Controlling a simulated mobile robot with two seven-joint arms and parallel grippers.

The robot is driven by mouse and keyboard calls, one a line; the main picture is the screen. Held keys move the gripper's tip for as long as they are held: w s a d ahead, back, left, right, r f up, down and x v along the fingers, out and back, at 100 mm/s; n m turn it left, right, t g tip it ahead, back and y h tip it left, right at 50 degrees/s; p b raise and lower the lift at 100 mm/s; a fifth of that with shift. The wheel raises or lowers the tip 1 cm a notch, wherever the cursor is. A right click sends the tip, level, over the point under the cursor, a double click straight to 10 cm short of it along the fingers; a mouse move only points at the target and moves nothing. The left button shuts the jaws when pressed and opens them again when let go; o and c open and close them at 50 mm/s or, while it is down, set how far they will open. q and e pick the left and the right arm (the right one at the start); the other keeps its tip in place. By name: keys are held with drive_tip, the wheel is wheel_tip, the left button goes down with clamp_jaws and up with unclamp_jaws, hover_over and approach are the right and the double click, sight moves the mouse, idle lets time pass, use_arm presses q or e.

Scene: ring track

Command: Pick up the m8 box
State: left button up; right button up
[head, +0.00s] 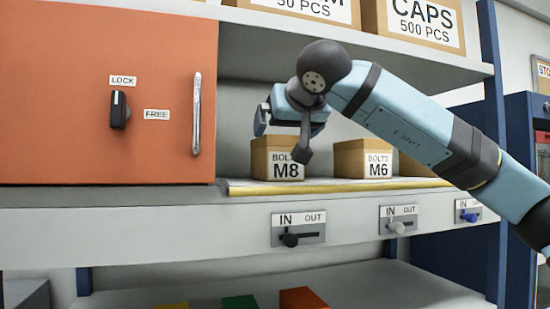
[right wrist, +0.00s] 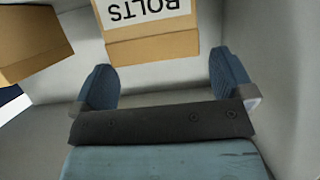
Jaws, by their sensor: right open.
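The M8 box (head: 268,145) is a small brown carton with a white "BOLTS M8" label, upright on the middle shelf beside the orange cabinet. My right gripper (head: 283,135) is open and empty, in front of and slightly above the M8 box, and a finger covers part of its right side. In the right wrist view, the carton with an upside-down "BOLTS" label (right wrist: 150,46) lies ahead of the open right gripper (right wrist: 164,78), roughly between the finger lines and apart from them. My left gripper is not in view.
The M6 box (head: 350,158) stands to the right on the same shelf. The orange cabinet (head: 150,60) with a knob and handle closes off the left. A yellow strip (head: 330,187) runs along the shelf edge, above several IN/OUT levers. An upper shelf (head: 370,48) with larger cartons hangs overhead.

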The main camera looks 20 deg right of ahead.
drive_tip(key=p+x, duration=0.1)
drive_tip(key=x, duration=0.1)
drive_tip(key=p+x, duration=0.1)
drive_tip(key=x, duration=0.1)
drive_tip(key=shift+w+d, duration=0.2)
drive_tip(key=shift+w, duration=0.15)
drive_tip(key=shift+w+f, duration=0.2)
drive_tip(key=shift+w, duration=0.05)
drive_tip(key=shift+s, duration=0.15)
drive_tip(key=shift+c, duration=0.2)
drive_tip(key=shift+s+r, duration=0.1)
drive_tip(key=c, duration=1)
drive_tip(key=shift+o, duration=0.2)
